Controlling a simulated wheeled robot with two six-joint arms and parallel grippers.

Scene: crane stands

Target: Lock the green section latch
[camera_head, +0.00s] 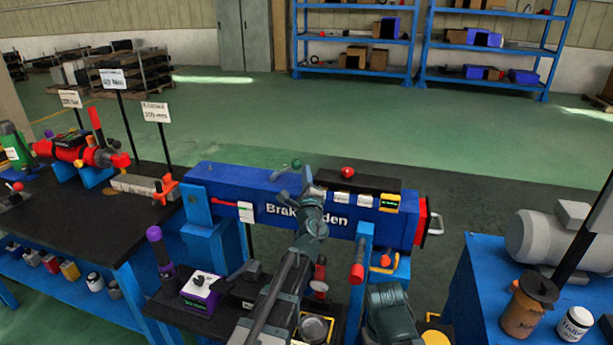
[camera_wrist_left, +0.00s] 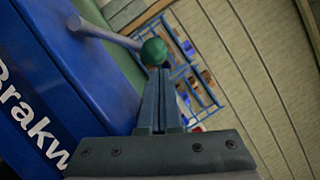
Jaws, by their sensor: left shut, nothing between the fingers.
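The green section latch is a grey lever with a green ball knob (camera_head: 296,163) on top of the blue boom (camera_head: 240,184) marked "Brak...den". In the left wrist view the green knob (camera_wrist_left: 153,52) sits at the end of the lever (camera_wrist_left: 100,33), which sticks out over the blue boom side. My left gripper (camera_head: 308,172) reaches over the boom from below, just right of the knob. In the left wrist view its fingers (camera_wrist_left: 158,74) are shut and empty, with tips right at the knob; whether they touch it, I cannot tell.
A red knob (camera_head: 347,172) stands on the boom farther right. A red end plate with a handle (camera_head: 435,225) closes the boom's right end. A black table with a red crane part (camera_head: 70,148) is left; a grey motor (camera_head: 548,236) stands right. Open floor lies behind.

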